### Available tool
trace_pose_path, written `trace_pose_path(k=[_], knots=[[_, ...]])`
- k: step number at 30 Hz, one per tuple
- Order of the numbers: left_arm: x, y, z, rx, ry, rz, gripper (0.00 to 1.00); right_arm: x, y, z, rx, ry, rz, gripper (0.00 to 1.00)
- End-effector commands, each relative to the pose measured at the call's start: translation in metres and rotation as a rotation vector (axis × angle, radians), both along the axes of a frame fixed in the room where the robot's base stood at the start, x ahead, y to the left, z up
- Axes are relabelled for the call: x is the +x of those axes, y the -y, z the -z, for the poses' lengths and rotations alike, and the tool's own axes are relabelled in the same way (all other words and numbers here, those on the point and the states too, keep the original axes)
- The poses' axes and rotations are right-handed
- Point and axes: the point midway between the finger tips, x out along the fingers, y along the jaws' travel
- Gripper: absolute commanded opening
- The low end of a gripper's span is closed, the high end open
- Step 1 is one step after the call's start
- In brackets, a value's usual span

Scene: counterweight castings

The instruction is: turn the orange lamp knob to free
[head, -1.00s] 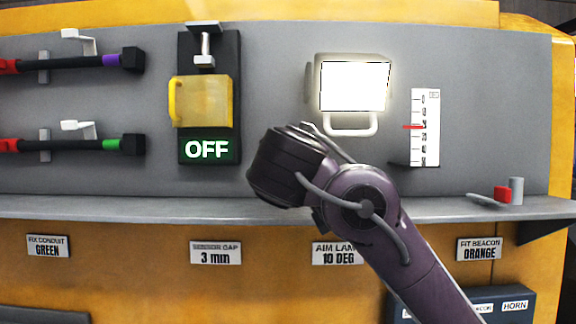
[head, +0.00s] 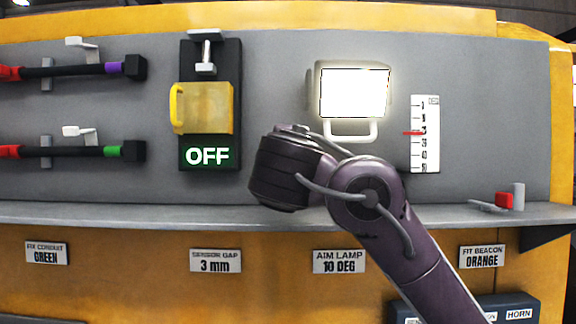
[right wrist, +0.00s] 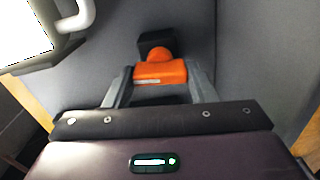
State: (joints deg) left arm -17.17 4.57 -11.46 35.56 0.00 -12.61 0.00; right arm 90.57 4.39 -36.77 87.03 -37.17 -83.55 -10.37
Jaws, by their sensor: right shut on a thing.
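The orange lamp knob (right wrist: 160,73) is in the right wrist view, in front of a dark block on the grey panel. My right gripper (right wrist: 159,80) has one finger on each side of the knob and is shut on it. In the head view my right wrist and forearm hide the knob and the fingers. The lit white lamp (head: 353,92) with its handle is on the panel above my wrist. Its corner also shows at the upper left of the right wrist view (right wrist: 25,35). A label reading AIM LAMP 10 DEG (head: 339,261) is below the shelf. My left gripper is not in view.
A scale with a red pointer (head: 414,133) is right of the lamp. A yellow cover (head: 207,107) hangs above a green OFF sign (head: 207,156). Two dark conduits are at the left. A shelf (head: 120,213) runs below, with a red piece (head: 504,201) at its right end.

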Motion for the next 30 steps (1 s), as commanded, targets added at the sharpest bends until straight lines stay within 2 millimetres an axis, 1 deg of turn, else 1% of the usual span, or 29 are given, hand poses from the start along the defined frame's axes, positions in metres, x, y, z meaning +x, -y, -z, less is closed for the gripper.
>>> trace_pose_path(k=[7,21,22,26,27,30], knots=[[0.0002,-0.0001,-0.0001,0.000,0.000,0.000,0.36,0.0007,0.0012,0.0001,-0.064,-0.001,0.003,0.28],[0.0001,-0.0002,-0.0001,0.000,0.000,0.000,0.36,0.0006,0.0013,-0.0002,-0.075,0.000,0.003,0.28],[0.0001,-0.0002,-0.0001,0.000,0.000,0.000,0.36,0.0006,0.0013,-0.0002,-0.075,0.000,0.003,0.54],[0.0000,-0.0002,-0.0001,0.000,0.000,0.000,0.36,0.0004,0.0010,-0.0002,-0.074,0.000,0.002,0.70],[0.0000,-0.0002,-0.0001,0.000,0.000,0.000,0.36,0.0004,0.0009,-0.0002,-0.074,0.000,0.002,0.73],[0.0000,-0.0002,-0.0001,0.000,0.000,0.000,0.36,0.0002,0.0007,-0.0002,-0.075,0.000,0.002,0.73]])
